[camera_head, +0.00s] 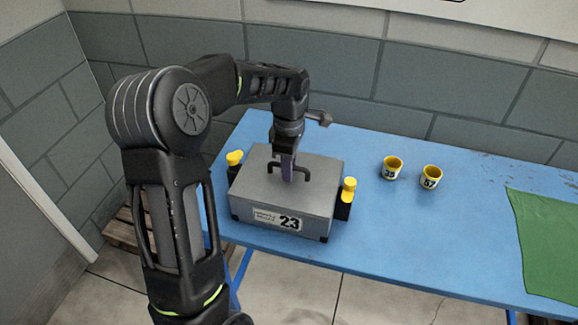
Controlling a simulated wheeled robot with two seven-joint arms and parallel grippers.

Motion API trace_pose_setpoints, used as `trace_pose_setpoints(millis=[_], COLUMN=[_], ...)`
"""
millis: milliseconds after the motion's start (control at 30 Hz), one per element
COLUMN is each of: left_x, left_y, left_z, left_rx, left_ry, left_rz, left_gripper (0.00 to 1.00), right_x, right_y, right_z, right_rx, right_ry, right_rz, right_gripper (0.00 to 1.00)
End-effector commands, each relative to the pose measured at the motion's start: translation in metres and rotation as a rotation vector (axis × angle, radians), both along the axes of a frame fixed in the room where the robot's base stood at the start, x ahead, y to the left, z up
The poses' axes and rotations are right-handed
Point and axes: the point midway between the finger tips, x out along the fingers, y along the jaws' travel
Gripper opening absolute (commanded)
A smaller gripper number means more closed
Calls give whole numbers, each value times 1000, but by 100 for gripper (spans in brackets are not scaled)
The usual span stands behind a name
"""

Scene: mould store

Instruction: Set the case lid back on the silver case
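The silver case (255,208) stands on the blue table and bears a label with the number 23. The grey case lid (322,173) shows as its flat top, with a black handle (306,175) in the middle. It looks level and in line with the case; I cannot see a gap between them. My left gripper (289,177) points down at the middle of the handle, its fingers crossing the bar. The view does not show whether they are closed on it. My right gripper is not in view.
Black pieces with yellow tops stand at the case's left (234,158) and right (349,188) sides. Two yellow numbered cups (392,168) (430,178) and a green cloth (548,240) lie to the right on the blue table (400,235). A block wall (440,75) stands behind.

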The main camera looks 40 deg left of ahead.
Motion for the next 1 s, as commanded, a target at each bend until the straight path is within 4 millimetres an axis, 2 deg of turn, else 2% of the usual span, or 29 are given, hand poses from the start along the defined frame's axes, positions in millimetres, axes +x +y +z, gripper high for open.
trace_pose_setpoints(millis=[133,367,500,567,767,1000], left_x=[0,0,0,1,1,1], left_y=[0,0,1,0,0,0], left_z=[0,1,9,12,46,97], left_rx=[0,0,0,1,0,2], left_ry=[0,0,0,-2,-4,-5], left_rz=[0,0,1,1,0,0], left_gripper=[34,34,34,34,34,34], right_x=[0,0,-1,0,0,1], right_y=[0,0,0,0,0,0], right_z=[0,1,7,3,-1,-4], right_rx=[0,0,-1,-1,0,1], right_ry=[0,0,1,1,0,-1], right_rz=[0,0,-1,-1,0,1], right_gripper=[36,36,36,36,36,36])
